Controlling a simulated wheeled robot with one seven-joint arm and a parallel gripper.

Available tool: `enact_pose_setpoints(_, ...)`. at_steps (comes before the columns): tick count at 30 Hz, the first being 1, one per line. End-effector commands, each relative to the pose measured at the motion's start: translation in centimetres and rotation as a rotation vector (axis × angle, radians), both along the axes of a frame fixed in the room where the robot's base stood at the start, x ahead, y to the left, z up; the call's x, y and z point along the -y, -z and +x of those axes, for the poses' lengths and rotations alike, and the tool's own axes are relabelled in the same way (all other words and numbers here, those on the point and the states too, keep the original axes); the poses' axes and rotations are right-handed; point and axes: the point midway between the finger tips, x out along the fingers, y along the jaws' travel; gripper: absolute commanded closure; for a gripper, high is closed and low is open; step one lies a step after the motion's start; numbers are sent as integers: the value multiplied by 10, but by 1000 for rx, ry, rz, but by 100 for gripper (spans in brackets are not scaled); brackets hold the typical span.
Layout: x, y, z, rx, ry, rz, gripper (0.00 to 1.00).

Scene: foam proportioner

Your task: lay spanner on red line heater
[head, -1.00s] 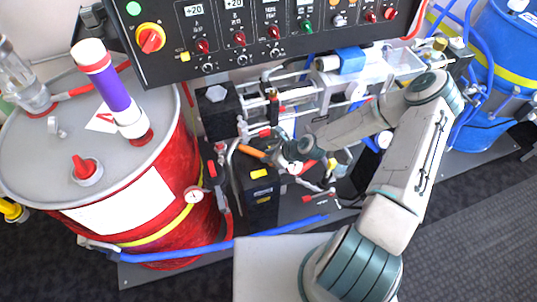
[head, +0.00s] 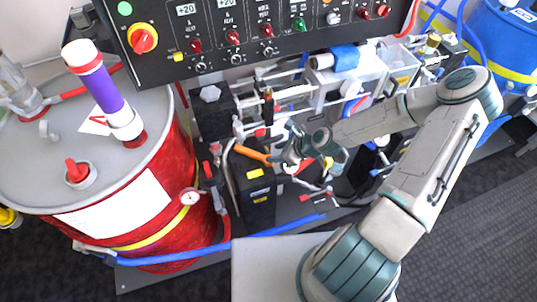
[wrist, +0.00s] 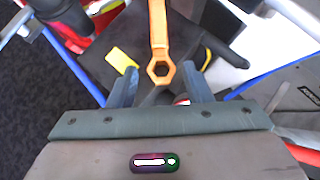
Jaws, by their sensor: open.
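The orange spanner (head: 252,153) appears to lie on top of a black box (head: 258,205) with yellow labels, beside the red drum. I cannot tell for sure whether this box is the red line heater. In the wrist view the spanner (wrist: 158,35) points away from me, its ring end nearest my gripper. My gripper (head: 283,153) is open just right of the spanner. In the wrist view its two fingers (wrist: 160,84) stand apart on either side of the line of the ring end, with nothing visibly held between them. Exact contact under the spanner is hidden.
The red drum (head: 178,230) with a purple-banded tube (head: 105,92) stands left. The control panel (head: 250,30) overhangs behind. Hoses and pipework crowd the area right of the box. A blue drum (head: 505,45) is at far right. Dark floor (head: 460,240) lies open at front right.

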Motion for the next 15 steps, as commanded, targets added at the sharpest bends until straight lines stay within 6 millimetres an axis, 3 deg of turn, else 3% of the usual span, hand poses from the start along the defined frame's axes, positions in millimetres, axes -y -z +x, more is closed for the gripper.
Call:
enact_pose_setpoints(6,22,-24,-11,1,2,0,55)
enact_pose_setpoints(15,32,-36,-20,5,-28,-24,55)
